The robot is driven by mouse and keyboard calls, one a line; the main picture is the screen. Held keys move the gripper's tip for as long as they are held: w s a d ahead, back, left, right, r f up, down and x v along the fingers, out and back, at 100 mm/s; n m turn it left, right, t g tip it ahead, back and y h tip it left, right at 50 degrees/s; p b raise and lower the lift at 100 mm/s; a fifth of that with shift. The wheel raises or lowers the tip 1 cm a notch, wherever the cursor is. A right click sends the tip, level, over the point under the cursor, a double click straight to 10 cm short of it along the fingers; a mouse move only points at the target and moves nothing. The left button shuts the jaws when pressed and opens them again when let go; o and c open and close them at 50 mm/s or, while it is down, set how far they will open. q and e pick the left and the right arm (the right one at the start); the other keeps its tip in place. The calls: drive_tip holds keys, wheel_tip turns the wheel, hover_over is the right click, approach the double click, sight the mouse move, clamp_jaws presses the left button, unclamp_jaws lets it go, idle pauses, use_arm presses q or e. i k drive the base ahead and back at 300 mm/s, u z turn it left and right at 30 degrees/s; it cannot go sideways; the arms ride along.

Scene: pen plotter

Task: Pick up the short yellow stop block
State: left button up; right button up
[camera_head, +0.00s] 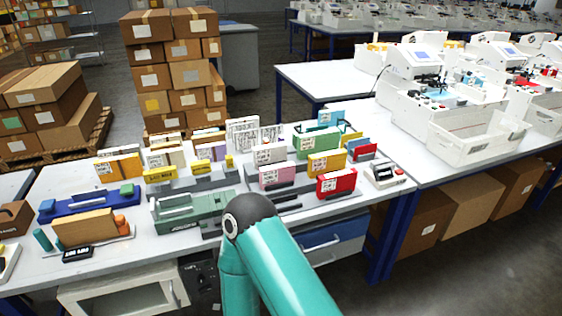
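Small yellow blocks lie in the middle of the white table. A narrow upright one (229,161) stands at the back of the grey-green fixtures, and a wider low one (201,166) sits just left of it. A longer yellow block with dark lettering (160,174) lies further left. I cannot tell for certain which is the short stop block; the narrow one looks shortest. A teal arm link of mine rises from the bottom centre, and its elbow bends at the table's front edge. Neither gripper shows in this view.
A green fixture (185,211) and a blue fixture (88,204) lie near the front. Labelled upright blocks, including a red one (336,184) and a yellow one (326,163), crowd the right. A wooden block (84,228) stands front left. White machines (425,90) fill the right table.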

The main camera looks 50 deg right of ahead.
sight(229, 159)
drive_tip(key=z, duration=0.65)
drive_tip(key=i, duration=1.05)
drive_tip(key=z, duration=0.1)
